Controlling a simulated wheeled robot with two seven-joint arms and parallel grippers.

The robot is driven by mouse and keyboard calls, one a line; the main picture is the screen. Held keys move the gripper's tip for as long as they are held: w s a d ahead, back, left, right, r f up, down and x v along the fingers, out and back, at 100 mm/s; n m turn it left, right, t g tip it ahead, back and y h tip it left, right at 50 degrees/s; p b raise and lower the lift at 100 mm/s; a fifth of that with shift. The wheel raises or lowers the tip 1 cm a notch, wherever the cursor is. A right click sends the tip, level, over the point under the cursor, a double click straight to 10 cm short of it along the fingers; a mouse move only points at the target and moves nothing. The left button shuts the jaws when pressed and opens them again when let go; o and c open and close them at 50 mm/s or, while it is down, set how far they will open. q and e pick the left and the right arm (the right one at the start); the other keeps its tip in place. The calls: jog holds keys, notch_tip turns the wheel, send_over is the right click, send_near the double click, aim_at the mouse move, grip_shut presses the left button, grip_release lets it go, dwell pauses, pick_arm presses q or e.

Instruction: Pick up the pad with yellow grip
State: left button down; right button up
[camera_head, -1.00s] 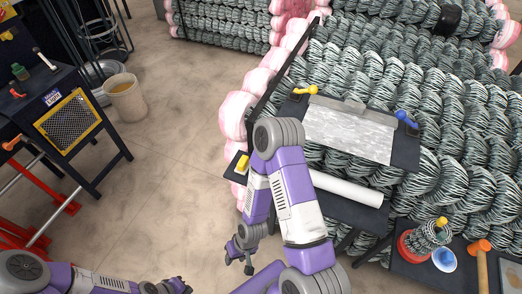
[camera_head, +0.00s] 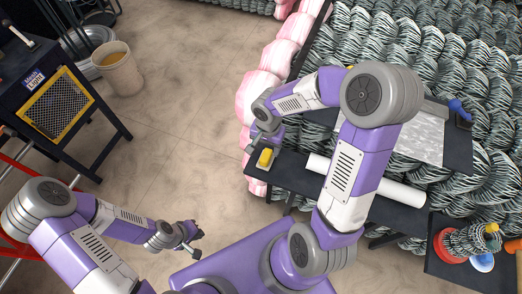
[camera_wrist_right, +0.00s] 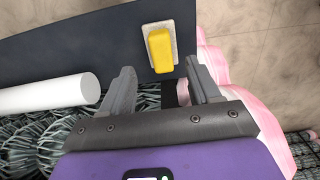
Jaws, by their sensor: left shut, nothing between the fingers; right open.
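The pad with yellow grip (camera_head: 265,158) lies near the left end of a dark shelf in the head view. In the right wrist view the pad (camera_wrist_right: 160,49) shows as a pale rectangle with a yellow block on top, just beyond the fingertips. My right gripper (camera_wrist_right: 161,80) is open and empty, its fingers apart, with the pad ahead of and between them. In the head view my right gripper (camera_head: 252,146) is right beside the pad, partly hidden by its wrist. My left gripper (camera_head: 196,245) is shut and empty, low over the floor, far from the pad.
A white roll (camera_head: 366,181) lies on the dark shelf (camera_head: 292,178) right of the pad. Behind are bundled wire coils (camera_head: 497,95) with pink wrapping. A bucket (camera_head: 119,70) and a black table (camera_head: 97,130) stand at left. Open floor lies between.

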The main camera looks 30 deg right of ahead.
aim_at(266, 155)
jog(key=f+b, duration=0.1)
jog(key=f, duration=0.6)
jog(key=shift+w+f+b, duration=0.1)
jog(key=shift+w+b, duration=0.1)
jog(key=shift+b, duration=0.15)
grip_shut()
notch_tip(266, 155, up, 10)
jog(key=p, duration=0.2)
jog(key=shift+p, duration=0.3)
